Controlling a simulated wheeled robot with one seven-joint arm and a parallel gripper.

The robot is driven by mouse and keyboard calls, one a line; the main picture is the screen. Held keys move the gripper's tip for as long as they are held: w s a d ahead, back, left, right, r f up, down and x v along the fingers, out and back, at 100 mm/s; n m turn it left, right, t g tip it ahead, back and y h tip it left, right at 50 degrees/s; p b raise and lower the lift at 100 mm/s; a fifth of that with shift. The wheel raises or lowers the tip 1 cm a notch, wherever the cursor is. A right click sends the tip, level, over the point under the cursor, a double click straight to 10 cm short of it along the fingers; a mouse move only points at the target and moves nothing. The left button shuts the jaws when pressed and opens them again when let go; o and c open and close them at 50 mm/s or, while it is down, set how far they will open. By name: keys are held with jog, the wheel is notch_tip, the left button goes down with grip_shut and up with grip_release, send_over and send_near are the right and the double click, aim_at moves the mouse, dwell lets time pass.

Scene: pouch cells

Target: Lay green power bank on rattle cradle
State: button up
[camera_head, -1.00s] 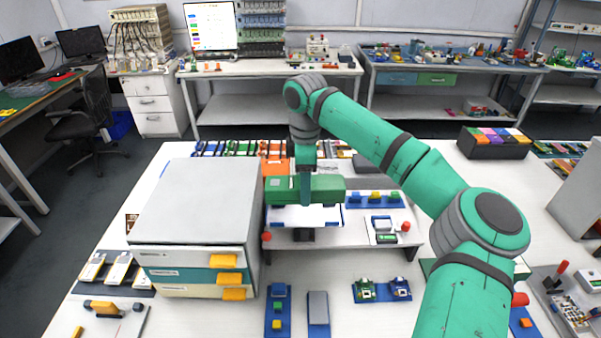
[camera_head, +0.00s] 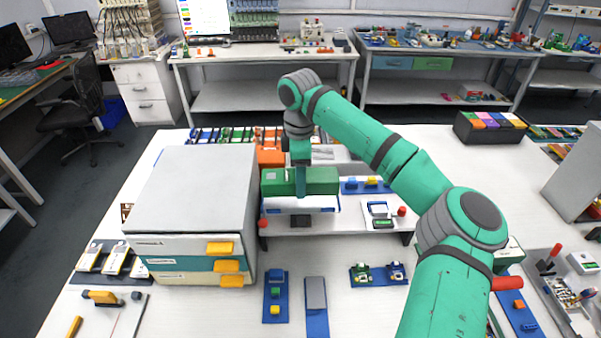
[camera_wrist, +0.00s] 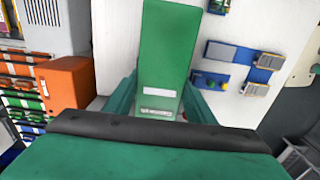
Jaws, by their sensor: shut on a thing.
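The green power bank (camera_head: 323,181) is a long green block, level in the head view. My gripper (camera_head: 301,185) is shut on it from above, near its middle. In the wrist view the green power bank (camera_wrist: 166,45) lies between the two fingers of my gripper (camera_wrist: 160,103), with pale labels on its near end. A white piece with blue ends (camera_head: 300,203), which may be the rattle cradle, shows directly below the power bank on the raised white shelf. I cannot tell whether the two touch.
A grey drawer cabinet (camera_head: 190,190) stands close on the left. An orange box (camera_head: 270,156) is behind the power bank. On the shelf to the right are a blue strip with coloured blocks (camera_head: 368,185) and a red knob (camera_head: 402,211). Small blue stands (camera_head: 276,300) lie in front.

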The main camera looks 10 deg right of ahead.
aim_at(301, 202)
jog(key=shift+d+f, duration=0.1)
jog(key=shift+f, duration=1.2)
jog(key=shift+s, duration=0.15)
dwell(0.9)
jog(key=shift+f, duration=1.3)
jog(key=o, duration=1.4)
